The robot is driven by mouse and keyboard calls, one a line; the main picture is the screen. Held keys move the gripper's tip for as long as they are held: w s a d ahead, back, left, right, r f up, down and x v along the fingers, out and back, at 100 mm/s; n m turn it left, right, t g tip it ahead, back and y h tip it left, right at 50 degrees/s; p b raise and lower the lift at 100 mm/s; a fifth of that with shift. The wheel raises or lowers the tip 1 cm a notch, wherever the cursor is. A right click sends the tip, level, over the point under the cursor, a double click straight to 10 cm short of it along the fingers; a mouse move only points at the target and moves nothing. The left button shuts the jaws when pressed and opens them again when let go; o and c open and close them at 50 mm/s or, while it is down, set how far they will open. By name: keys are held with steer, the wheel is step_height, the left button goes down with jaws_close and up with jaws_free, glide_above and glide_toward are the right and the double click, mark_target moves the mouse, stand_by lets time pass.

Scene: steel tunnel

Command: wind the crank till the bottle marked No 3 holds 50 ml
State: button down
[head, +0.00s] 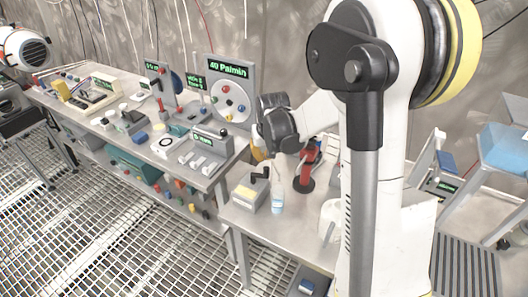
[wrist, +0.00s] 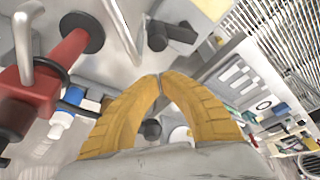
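In the head view a small clear bottle (head: 277,201) with a pale blue lower part stands on the near grey table. Its marking and fill level are too small to read. Left of it is a grey box (head: 246,194) with a pale yellow panel and a black crank (head: 260,174) on top. In the wrist view the crank (wrist: 172,36) lies just beyond my fingertips, apart from them. My gripper (head: 257,153) is above and behind the box; its yellow fingers (wrist: 160,76) meet at the tips with nothing between them. I cannot pick out the bottle in the wrist view.
A red clamp-like device (head: 307,163) on a dark round base stands right of the bottle; it also fills the left of the wrist view (wrist: 40,85). A long bench (head: 190,130) with displays and instruments is at the left. Bare table lies in front of the bottle.

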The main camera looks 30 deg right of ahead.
steer(key=shift+s+a+r, duration=0.1)
steer(key=shift+s+a, duration=0.05)
steer(key=shift+s, duration=0.65)
steer(key=shift+s+a+r, duration=0.1)
steer(key=shift+s+a, duration=0.05)
steer(key=shift+s, duration=0.6)
steer(key=shift+s, duration=0.3)
steer(key=shift+w+r, duration=0.1)
